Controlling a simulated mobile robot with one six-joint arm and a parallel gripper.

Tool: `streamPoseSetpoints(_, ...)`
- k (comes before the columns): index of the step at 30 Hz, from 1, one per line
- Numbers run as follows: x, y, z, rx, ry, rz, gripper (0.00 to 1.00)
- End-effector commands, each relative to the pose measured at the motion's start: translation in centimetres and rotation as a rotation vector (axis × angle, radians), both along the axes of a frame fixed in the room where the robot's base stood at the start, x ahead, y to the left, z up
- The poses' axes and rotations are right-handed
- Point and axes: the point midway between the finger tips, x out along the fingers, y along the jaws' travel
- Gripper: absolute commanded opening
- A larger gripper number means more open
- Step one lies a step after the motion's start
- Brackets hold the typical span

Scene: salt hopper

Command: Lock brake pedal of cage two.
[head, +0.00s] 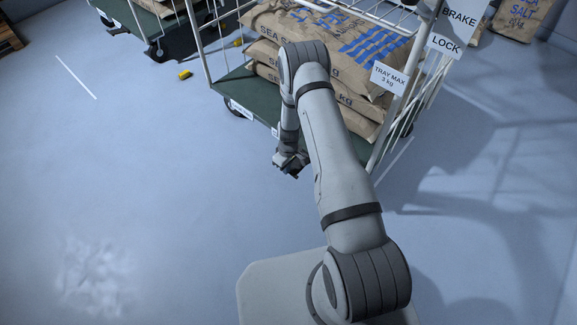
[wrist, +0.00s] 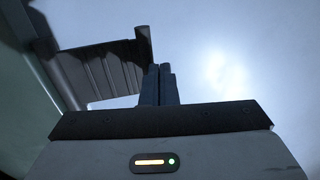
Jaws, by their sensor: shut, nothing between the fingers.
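The near cage (head: 204,55) has white posts and a green deck loaded with salt sacks. I cannot read a cage number on it. In the wrist view, a dark ribbed plate (wrist: 98,72) with a raised lip sticks out beside the cage's edge; it looks like the brake pedal. Whether it is up or pressed down I cannot tell. My gripper (head: 292,164) is low by the deck's front edge. Its two fingers (wrist: 160,70) are shut and empty, just right of the plate's lip; contact is unclear. In the head view my arm and gripper hide the pedal.
A sign reading BRAKE LOCK (head: 446,42) and a tray sign (head: 389,78) hang on the cage's right post. Another cage (head: 133,22) stands behind at the upper left. A yellow block (head: 185,74) lies on the floor. The floor to the left is clear.

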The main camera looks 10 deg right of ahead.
Motion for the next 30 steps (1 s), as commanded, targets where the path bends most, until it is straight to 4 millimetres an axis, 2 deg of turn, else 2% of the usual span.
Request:
streamPoseSetpoints(3, -0.1, 0.2, -1.3, 0.000, 0.001, 0.000, 0.00)
streamPoseSetpoints(12, -0.2, 0.2, -2.3, 0.000, 0.000, 0.000, 0.00)
streamPoseSetpoints(25, -0.2, 0.2, -2.2, 0.000, 0.000, 0.000, 0.00)
streamPoseSetpoints(30, -0.3, 0.7, -0.7, 0.000, -0.001, 0.000, 0.00)
